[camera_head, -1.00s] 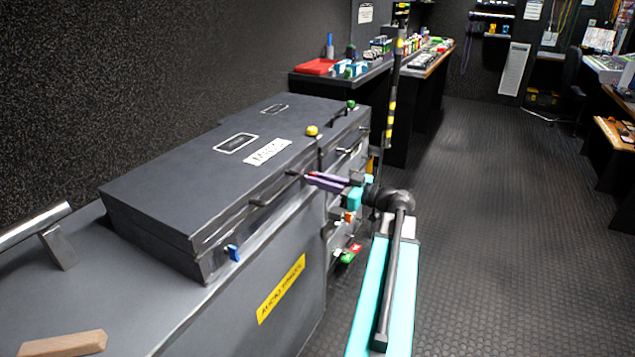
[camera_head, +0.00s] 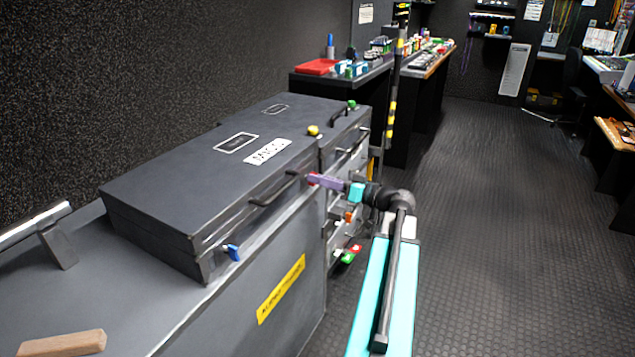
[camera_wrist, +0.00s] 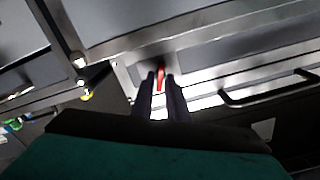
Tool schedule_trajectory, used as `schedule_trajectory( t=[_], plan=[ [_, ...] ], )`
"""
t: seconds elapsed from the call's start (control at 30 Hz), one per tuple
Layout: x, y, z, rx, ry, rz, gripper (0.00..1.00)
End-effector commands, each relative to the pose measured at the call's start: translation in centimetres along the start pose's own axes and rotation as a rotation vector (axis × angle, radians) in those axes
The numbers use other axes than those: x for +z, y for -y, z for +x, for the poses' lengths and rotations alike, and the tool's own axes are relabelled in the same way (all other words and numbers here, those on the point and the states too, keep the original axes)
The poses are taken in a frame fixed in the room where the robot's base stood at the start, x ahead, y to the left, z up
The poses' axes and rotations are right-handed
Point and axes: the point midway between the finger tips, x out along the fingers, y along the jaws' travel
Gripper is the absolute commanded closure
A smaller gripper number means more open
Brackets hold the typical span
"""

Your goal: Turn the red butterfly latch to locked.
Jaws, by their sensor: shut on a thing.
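The red butterfly latch (camera_wrist: 161,78) is on the front of the grey case, and in the wrist view its red part stands between my two fingers. My gripper (camera_wrist: 161,82) is shut on the latch. In the head view my gripper (camera_head: 312,180), with purple fingers, reaches the case front near the right end of the black handle. There only a trace of red shows at the fingertips, and the fingers hide most of the latch. Whether the latch stands at locked cannot be read.
The grey case lid (camera_head: 190,165) has a black handle (camera_head: 273,190) and a blue latch (camera_head: 233,252) on its front. A yellow knob (camera_head: 313,130) stands on top. A wooden block (camera_head: 62,344) lies at the lower left. The floor (camera_head: 490,220) to the right is clear.

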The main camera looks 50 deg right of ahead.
Motion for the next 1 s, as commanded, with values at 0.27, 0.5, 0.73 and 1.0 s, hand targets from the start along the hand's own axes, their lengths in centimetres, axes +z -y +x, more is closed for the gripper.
schedule_trajectory(
  t=[0.27, 0.5, 0.73, 1.0],
  plan=[
    [0.09, 0.03, -0.07, -0.001, 0.005, 0.252, 1.0],
    [0.19, -0.07, -0.05, -0.001, 0.004, 0.365, 1.0],
    [0.18, -0.09, -0.02, -0.001, 0.003, 0.362, 1.0],
    [0.13, -0.1, 0.0, 0.0, 0.002, 0.361, 1.0]
  ],
)
